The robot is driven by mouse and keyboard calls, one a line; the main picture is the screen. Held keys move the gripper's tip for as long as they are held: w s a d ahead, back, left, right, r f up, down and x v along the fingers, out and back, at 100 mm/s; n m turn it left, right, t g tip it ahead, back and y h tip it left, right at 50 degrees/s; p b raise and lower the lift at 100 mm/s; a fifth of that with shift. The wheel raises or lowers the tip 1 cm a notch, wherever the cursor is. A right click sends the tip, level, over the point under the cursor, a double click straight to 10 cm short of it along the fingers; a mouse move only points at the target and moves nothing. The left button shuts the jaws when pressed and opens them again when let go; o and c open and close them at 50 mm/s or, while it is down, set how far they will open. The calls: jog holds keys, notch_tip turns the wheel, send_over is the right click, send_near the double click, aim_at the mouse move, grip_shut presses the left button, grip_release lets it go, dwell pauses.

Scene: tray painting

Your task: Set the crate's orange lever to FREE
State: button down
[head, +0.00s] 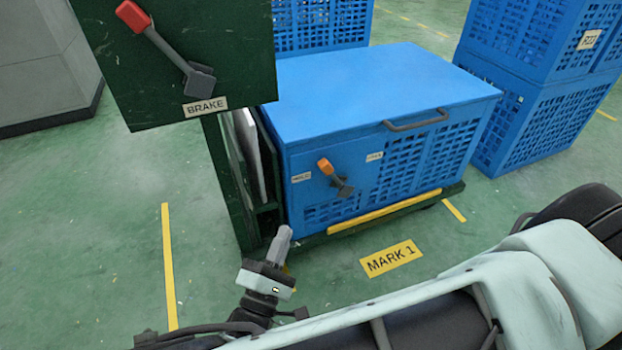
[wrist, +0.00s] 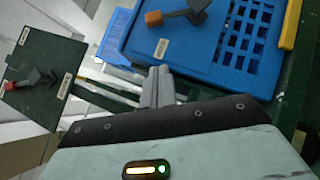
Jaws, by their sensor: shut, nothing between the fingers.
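The blue crate (head: 390,85) sits on a low green cart, with its lid closed. Its orange-tipped lever (head: 326,167) is on the front face, slanting from a dark pivot at lower right to the orange knob at upper left. Small white labels flank it; their words are too small to read surely. The lever also shows in the wrist view (wrist: 170,16), near the top. My gripper (head: 284,238) is shut and empty, below and left of the lever and apart from it. Its closed fingers show in the wrist view (wrist: 158,85).
A dark green panel (head: 180,60) with a red-tipped BRAKE lever (head: 150,32) stands at the upper left, before the crate. The cart's yellow edge strip (head: 385,212) runs along the crate's foot. Blue crates (head: 540,110) are stacked at right. A MARK 1 label (head: 391,258) lies on open floor.

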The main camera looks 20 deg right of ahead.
aim_at(333, 174)
jog(key=shift+a, duration=0.2)
jog(key=shift+d, duration=0.1)
jog(key=s+d+r+b+x, duration=0.1)
jog(key=b+x, duration=0.6)
jog(key=x, duration=0.6)
jog(key=shift+s+d, duration=0.15)
jog(key=shift+s, duration=0.3)
jog(key=shift+r+p, duration=0.2)
jog(key=shift+p, duration=0.15)
